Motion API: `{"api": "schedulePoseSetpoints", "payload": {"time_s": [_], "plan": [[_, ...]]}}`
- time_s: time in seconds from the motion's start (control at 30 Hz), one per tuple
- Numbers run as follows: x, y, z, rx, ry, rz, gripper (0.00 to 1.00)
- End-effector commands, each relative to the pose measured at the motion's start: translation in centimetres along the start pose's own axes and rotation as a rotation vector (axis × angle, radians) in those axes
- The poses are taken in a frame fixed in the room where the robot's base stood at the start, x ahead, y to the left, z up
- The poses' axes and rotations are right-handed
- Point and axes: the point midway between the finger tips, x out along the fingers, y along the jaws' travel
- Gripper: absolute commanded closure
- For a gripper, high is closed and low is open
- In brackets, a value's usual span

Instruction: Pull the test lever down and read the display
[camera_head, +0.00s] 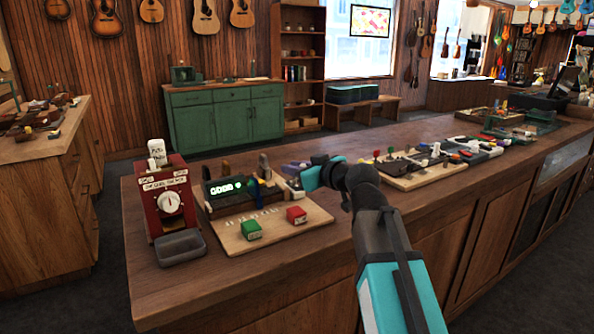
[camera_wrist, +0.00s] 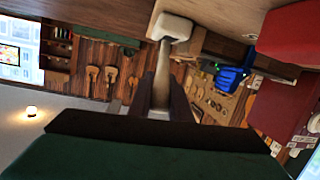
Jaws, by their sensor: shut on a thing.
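My gripper (camera_head: 297,184) is at the right end of the tester on the wooden counter. In the wrist view my gripper (camera_wrist: 161,92) is shut on a pale lever shaft (camera_wrist: 161,75) with a white block-like end (camera_wrist: 172,27); I take this as the test lever. In the head view I cannot clearly make out the lever beside my gripper. The display (camera_head: 226,187) is a dark panel with lit green characters that seem to read "GOOD", and a green light beside them. The characters are small.
A red dial box (camera_head: 164,202) stands left of the display, with a grey tray (camera_head: 181,247) before it. Boards with small parts line the counter (camera_head: 430,209) to the right.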

Motion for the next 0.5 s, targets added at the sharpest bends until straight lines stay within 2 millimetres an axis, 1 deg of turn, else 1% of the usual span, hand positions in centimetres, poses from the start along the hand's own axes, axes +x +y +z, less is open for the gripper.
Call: {"api": "schedulePoseSetpoints", "payload": {"time_s": [0.03,0.37,0.4,0.47,0.5], "plan": [[-0.15,0.49,0.18,-0.004,-0.003,0.011,1.00],[0.03,0.04,0.02,-0.005,-0.002,0.006,1.00],[0.04,0.02,0.01,-0.005,-0.002,0.006,0.81],[0.05,-0.02,0.00,-0.005,-0.002,0.005,0.71],[0.07,-0.08,-0.02,-0.004,-0.001,0.004,0.64]]}}
